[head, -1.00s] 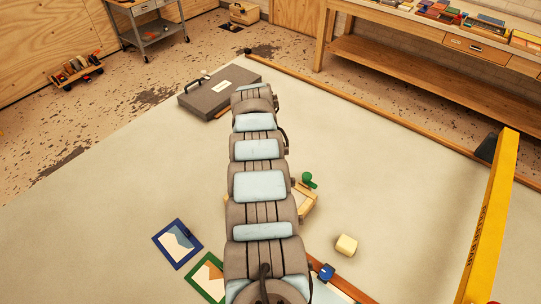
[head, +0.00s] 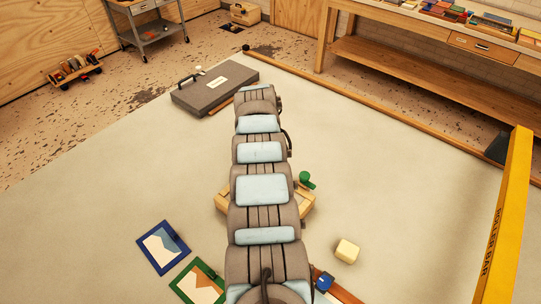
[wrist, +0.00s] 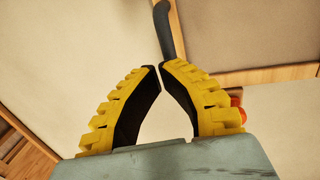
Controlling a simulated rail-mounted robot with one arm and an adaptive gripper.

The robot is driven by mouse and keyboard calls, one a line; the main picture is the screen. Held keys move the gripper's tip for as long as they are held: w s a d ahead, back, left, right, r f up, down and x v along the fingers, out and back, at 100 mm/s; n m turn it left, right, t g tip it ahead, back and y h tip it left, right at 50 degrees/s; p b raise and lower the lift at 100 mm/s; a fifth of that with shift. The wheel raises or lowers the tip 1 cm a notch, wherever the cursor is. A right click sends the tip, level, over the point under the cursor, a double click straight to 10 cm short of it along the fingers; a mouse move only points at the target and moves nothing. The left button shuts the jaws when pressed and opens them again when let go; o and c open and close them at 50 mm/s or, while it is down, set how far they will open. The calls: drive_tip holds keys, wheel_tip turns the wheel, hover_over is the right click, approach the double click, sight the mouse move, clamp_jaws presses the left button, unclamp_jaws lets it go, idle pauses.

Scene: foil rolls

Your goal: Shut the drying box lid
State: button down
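A light wooden box (head: 221,201) with a green knob (head: 306,179) stands on the pale surface, mostly hidden behind my arm in the head view. I cannot tell for sure whether it is the drying box, and its lid cannot be made out. My gripper (wrist: 161,67) shows in the wrist view with its yellow-backed black fingertips almost together and nothing visible between them. A dark grey bar (wrist: 166,28) lies just beyond the tips; contact cannot be told. The head view hides my gripper behind my arm.
A grey case (head: 214,88) lies at the back left. Blue (head: 163,247) and green (head: 199,282) framed pictures lie left of my arm. A cream cube (head: 347,250) and a yellow beam (head: 505,220) are on the right. Red round things (wrist: 237,108) show in the wrist view.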

drive_tip(key=shift+w+d+f+b, duration=0.1)
drive_tip(key=shift+f+b, duration=0.2)
drive_tip(key=shift+f, duration=0.15)
drive_tip(key=shift+w+d+f+b, duration=0.1)
drive_tip(key=shift+f+b, duration=0.2)
drive_tip(key=shift+f, duration=0.15)
drive_tip(key=shift+f, duration=0.1)
